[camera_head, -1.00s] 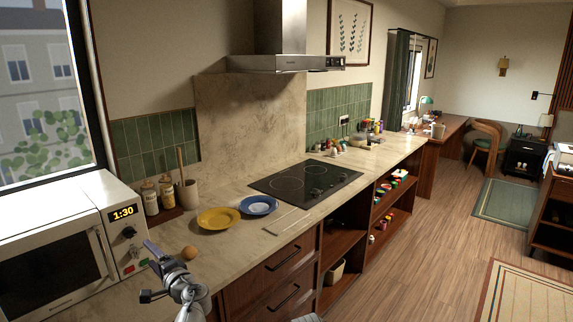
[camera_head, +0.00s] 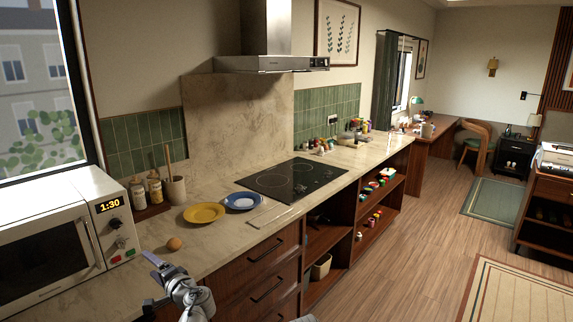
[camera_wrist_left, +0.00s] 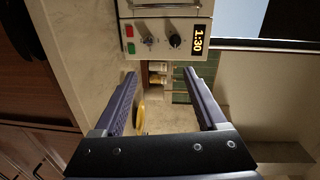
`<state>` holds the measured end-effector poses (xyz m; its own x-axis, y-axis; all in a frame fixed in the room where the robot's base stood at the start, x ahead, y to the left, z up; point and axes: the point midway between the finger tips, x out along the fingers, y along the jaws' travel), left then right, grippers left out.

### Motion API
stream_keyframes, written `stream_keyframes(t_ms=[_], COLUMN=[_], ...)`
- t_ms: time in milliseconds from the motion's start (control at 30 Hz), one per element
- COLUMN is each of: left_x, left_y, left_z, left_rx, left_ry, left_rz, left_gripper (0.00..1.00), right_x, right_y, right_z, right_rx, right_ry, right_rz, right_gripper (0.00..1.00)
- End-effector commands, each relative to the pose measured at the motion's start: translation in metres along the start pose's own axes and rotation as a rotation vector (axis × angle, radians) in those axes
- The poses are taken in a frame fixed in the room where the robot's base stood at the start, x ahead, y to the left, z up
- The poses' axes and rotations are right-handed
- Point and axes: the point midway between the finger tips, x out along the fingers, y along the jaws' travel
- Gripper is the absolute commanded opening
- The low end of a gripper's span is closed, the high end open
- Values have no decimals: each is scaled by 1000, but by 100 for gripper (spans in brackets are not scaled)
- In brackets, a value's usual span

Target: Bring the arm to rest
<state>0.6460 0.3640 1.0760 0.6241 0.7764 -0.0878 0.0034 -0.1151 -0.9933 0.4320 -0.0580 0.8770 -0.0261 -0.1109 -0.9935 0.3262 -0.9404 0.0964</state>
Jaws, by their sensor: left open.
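My left gripper (camera_head: 148,280) is at the bottom left of the head view, beside the counter's front edge. Its fingers are spread apart with nothing between them. In the left wrist view its two dark fingers (camera_wrist_left: 160,75) also stand wide apart and empty, pointing toward the microwave side. A brown egg-like ball (camera_head: 174,244) rests on the counter a little beyond the gripper, apart from it. My right gripper does not show in either view.
A white microwave (camera_head: 50,245) stands at the left on the counter (camera_head: 215,245). A yellow plate (camera_head: 204,213), a blue plate (camera_head: 243,201) and a black cooktop (camera_head: 291,179) lie further along. Drawers (camera_head: 262,285) are below. The wooden floor (camera_head: 415,255) at the right is open.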

Motion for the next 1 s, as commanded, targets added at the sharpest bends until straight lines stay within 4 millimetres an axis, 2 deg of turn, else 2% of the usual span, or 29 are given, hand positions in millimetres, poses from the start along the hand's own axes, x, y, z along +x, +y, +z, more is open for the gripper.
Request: stream_keyframes(t_ms=[267,467,567,600,733,800,900,1000], left_x=[-29,-72,-113,-135,-212,-250,-296,-328], left_y=[38,89,125,142,188,204,218,225], left_z=[0,-3,-6,-7,-10,-10,-9,-7], left_rx=[-111,-209,-253,-264,-268,-251,-217,-186], left_ry=[-55,-123,-173,-196,-268,-298,-329,-350], left_rz=[162,380,552,638,918,1046,1193,1294], left_gripper=[74,74,74,74,74,74,74,74], right_x=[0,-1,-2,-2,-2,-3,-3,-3], right_y=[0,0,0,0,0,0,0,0], right_z=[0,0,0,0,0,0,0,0], right_rx=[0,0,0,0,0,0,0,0], right_ry=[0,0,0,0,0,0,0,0], right_rz=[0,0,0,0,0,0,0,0], right_gripper=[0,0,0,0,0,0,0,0])
